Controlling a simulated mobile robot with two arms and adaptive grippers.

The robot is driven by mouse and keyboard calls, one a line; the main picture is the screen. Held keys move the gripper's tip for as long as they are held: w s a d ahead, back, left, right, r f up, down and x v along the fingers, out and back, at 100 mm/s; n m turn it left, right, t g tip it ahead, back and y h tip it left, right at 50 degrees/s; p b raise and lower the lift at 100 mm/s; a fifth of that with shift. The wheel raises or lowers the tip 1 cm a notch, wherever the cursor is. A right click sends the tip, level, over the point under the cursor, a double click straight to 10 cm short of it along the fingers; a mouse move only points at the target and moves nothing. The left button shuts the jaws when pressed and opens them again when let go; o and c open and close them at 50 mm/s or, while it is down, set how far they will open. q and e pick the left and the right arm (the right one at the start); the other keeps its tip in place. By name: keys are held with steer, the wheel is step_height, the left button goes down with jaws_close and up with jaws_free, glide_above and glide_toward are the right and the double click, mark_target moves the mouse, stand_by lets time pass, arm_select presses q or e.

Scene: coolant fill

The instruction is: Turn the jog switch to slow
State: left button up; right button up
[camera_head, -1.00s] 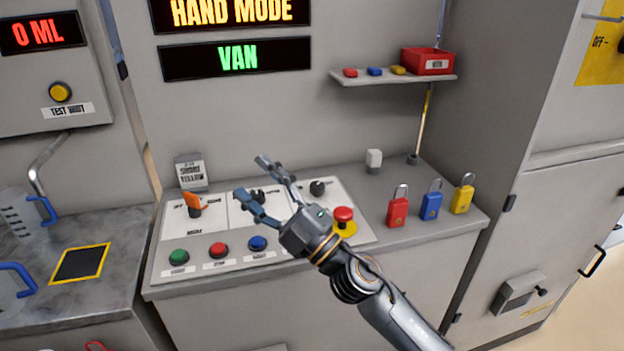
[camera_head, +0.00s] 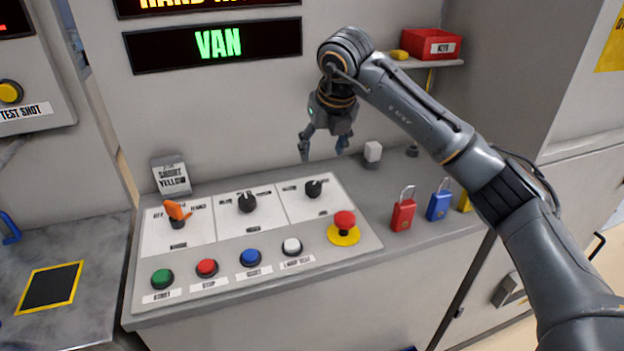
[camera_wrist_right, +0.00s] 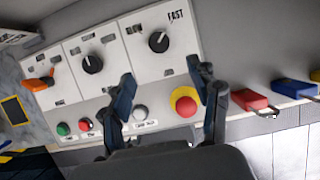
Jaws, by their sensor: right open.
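The switch panel on the sloped desk has three rotary switches. The right one, a black knob (camera_head: 314,188), has the word FAST beside it in the right wrist view (camera_wrist_right: 159,41), so it appears to be the jog switch. My right gripper (camera_head: 322,152) is open and empty, pointing down above and behind this knob, apart from it. In the right wrist view its spread fingers (camera_wrist_right: 163,72) show below the knob. The exact pointer setting is too small to tell. My left gripper is not in view.
A middle black knob (camera_head: 247,203) and an orange-handled switch (camera_head: 177,213) sit to the left. Several push buttons line the front, beside a red emergency stop (camera_head: 344,221). Red (camera_head: 403,211) and blue (camera_head: 439,202) padlocks stand at right. A shelf holds a red box (camera_head: 432,44).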

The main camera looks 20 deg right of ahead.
mark_target(313, 185)
steer(key=p+x, duration=0.1)
steer(key=x, duration=1.2)
steer(key=shift+a+f+p, duration=0.15)
steer(key=shift+f+p, duration=0.1)
steer(key=shift+p, duration=0.15)
steer(key=c, duration=1.2)
